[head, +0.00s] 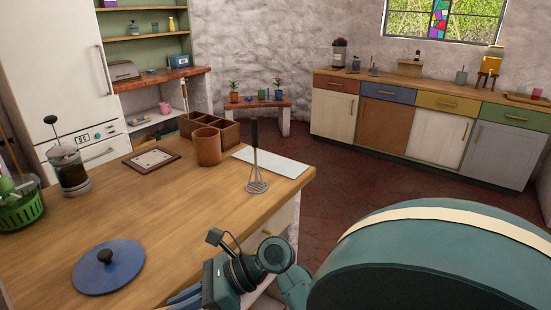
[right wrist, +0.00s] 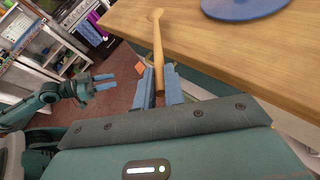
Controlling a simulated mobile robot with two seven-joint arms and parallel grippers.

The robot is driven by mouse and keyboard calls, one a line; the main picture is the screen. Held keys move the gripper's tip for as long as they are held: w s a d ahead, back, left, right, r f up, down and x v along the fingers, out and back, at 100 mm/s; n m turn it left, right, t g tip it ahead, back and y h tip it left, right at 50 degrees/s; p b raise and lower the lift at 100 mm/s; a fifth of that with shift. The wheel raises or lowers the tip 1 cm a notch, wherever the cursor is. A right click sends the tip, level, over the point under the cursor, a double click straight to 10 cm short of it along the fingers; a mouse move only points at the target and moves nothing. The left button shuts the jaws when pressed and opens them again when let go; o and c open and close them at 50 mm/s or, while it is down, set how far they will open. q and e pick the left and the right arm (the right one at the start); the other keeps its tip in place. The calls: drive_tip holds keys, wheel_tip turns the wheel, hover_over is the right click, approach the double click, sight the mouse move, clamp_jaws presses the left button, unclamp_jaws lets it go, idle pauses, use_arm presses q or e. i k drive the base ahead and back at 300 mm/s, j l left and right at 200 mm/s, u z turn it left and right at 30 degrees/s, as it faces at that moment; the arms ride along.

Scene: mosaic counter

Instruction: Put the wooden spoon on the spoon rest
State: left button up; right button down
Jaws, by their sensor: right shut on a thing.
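My right gripper (right wrist: 160,82) is shut on the handle of the wooden spoon (right wrist: 157,42), near its lower end in the right wrist view. The spoon's head points away, towards the wooden counter. My left gripper (right wrist: 104,82) is open and empty, held over the floor in the right wrist view. I cannot make out a spoon rest for sure in either view.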

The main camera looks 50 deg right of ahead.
sight(295, 170)
drive_tip(key=k+l, duration=0.1)
drive_tip(key=l, duration=0.3)
drive_tip(key=k+l+u, duration=0.1)
drive_tip(key=l, duration=0.25)
drive_tip(key=k+l, duration=0.15)
drive_tip(key=l, duration=0.25)
drive_tip(key=k+l+u, duration=0.1)
drive_tip(key=l, duration=0.3)
drive_tip(key=k+l, duration=0.15)
drive_tip(key=l, duration=0.2)
drive_tip(key=k+l+u, duration=0.15)
drive_tip(key=l, duration=0.25)
drive_tip(key=k+l, duration=0.1)
drive_tip(key=l, duration=0.25)
drive_tip(key=k+l+u, duration=0.1)
drive_tip(key=l, duration=0.25)
drive_tip(key=k+l, duration=0.1)
drive_tip(key=l, duration=0.25)
drive_tip(key=i+j, duration=0.1)
drive_tip(key=i, duration=0.2)
drive_tip(key=u, duration=0.05)
